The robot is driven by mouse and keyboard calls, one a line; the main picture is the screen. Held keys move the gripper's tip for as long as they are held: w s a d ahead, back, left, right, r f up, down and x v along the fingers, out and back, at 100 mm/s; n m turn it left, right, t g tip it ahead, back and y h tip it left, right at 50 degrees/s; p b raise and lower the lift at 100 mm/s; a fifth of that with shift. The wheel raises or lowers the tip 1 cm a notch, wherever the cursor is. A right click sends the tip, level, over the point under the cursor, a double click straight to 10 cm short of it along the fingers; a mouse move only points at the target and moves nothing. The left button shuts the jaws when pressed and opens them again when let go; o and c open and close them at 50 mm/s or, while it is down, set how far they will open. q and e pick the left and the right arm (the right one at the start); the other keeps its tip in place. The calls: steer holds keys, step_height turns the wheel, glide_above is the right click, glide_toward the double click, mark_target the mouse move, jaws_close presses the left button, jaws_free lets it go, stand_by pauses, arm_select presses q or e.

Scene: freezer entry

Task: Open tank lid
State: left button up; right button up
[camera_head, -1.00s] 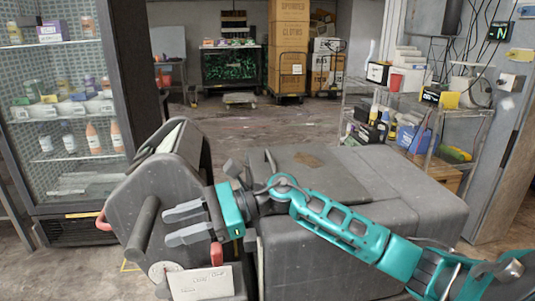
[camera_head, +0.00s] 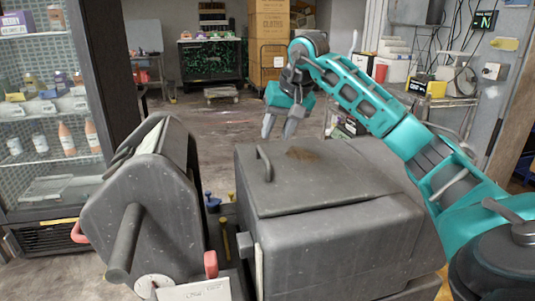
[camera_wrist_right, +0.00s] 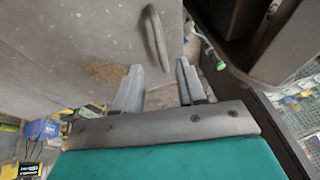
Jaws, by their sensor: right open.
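The tank (camera_head: 340,250) is a large grey box in the head view. Its lid (camera_head: 330,190) lies flat and closed on top, with a curved grey handle (camera_head: 264,163) at its left end and a brown stain. My right gripper (camera_head: 280,127) is open and empty above the lid's far side, fingers pointing down. In the right wrist view, the two fingers (camera_wrist_right: 158,88) are apart, with the lid (camera_wrist_right: 85,40) and its handle (camera_wrist_right: 154,36) beyond them and not between them. My left gripper is not in view.
A grey machine with a thick bar (camera_head: 124,243) and red handles stands left of the tank, with a narrow gap between. A glass-door fridge (camera_head: 50,120) stands at far left. Shelves with boxes (camera_head: 430,87) stand behind at right. The floor behind is open.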

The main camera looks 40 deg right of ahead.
mark_target(266, 157)
steer(key=x, duration=0.8)
steer(key=shift+b, duration=0.35)
steer(key=shift+c, duration=0.2)
jaws_close()
